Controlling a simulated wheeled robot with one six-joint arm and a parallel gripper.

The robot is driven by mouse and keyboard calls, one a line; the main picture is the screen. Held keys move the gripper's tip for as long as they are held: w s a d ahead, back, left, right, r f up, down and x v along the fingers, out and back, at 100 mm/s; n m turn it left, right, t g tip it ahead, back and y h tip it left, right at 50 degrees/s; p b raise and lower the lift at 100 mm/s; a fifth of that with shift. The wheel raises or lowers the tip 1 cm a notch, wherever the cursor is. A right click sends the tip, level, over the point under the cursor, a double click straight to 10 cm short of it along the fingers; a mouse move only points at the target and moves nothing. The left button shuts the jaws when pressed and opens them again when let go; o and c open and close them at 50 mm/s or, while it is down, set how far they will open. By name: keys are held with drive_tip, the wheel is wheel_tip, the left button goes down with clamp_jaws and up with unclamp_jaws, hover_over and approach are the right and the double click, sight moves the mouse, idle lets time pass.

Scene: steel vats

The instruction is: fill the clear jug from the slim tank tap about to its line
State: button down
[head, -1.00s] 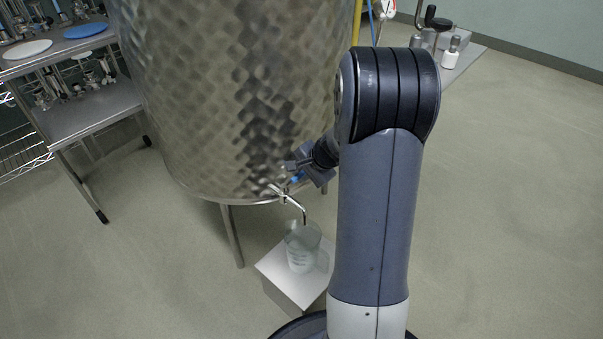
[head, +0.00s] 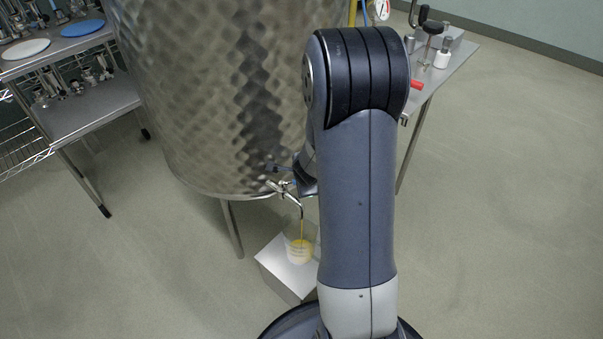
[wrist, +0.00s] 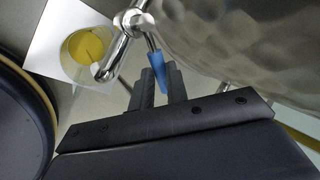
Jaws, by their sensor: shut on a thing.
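The clear jug (head: 299,247) stands upright on a pale stand (head: 277,258) below the tap (head: 294,194). A thin yellow stream falls from the spout into it, and yellow liquid covers its lower part. In the wrist view the jug (wrist: 88,52) shows from above with yellow inside; I cannot make out its line. My gripper (wrist: 158,82) is shut on the tap's blue handle (wrist: 158,66). In the head view my arm mostly hides the gripper. The tap is on the lower front of the steel tank (head: 215,100).
A steel shelf (head: 85,108) with plates and fittings stands at the left. A side table (head: 440,70) with a red-handled item and a white bottle is at the right, behind my arm. Open floor (head: 500,220) lies at the right.

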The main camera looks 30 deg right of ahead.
drive_tip(key=shift+s+a+m+h+p, duration=0.15)
drive_tip(key=shift+s+m+h+p, duration=0.1)
drive_tip(key=shift+m+h+p, duration=0.25)
idle(0.4)
drive_tip(key=c, duration=1.4)
unclamp_jaws()
drive_tip(key=p+v, duration=0.6)
drive_tip(key=v, duration=0.4)
drive_tip(key=shift+s+r, duration=0.1)
drive_tip(key=shift+r, duration=0.35)
drive_tip(key=shift+f, duration=0.1)
